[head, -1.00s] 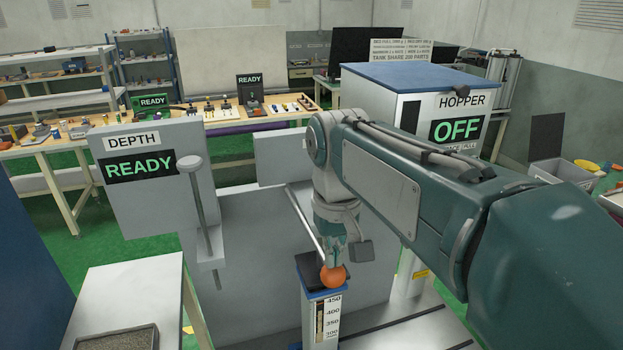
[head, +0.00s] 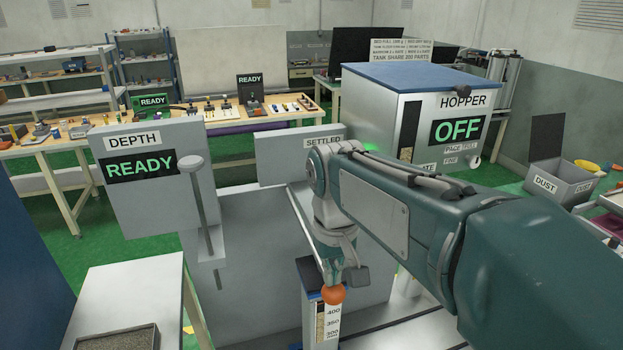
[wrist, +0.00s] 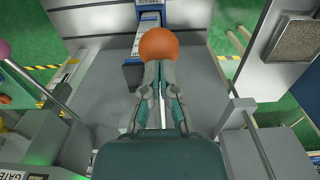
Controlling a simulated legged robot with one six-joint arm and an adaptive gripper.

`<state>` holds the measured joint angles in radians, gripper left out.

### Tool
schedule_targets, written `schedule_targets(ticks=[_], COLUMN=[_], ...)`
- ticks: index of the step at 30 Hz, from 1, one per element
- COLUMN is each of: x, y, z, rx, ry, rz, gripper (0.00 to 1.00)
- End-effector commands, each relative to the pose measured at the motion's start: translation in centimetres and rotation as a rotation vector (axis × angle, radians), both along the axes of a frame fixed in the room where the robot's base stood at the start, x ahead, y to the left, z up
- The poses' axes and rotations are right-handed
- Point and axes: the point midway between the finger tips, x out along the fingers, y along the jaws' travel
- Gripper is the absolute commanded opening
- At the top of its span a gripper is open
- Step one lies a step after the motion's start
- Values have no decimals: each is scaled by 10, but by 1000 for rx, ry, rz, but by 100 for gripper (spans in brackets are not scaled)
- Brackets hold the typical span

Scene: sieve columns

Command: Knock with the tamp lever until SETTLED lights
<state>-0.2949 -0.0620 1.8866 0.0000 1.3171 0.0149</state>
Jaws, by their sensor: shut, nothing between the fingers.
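The tamp lever is a thin pale rod (head: 305,226) slanting down to an orange ball knob (head: 332,294). The knob also shows large in the wrist view (wrist: 172,48). My gripper (head: 331,281) is shut and empty, with its fingertips (wrist: 160,68) pressed close against the ball's upper side; exact contact is hard to tell. The ball is low, in front of a scaled column (head: 331,325). The SETTLED sign (head: 323,142) stands behind my arm. A green glow (head: 370,148) shows beside it, but the display itself is hidden, so I cannot read it.
The DEPTH panel (head: 150,168) at left reads READY, with an upright rod beside it. The HOPPER box (head: 420,110) at right reads OFF. A grey table (head: 125,295) with a tray is at the front left. A DUST bin (head: 560,182) is at the far right.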

Motion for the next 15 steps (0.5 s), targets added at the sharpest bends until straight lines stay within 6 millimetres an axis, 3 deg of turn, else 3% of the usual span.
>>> schedule_targets(ticks=[15], x=[0], y=[0], z=[90], rx=[1], ry=[-2], rz=[0], gripper=[0])
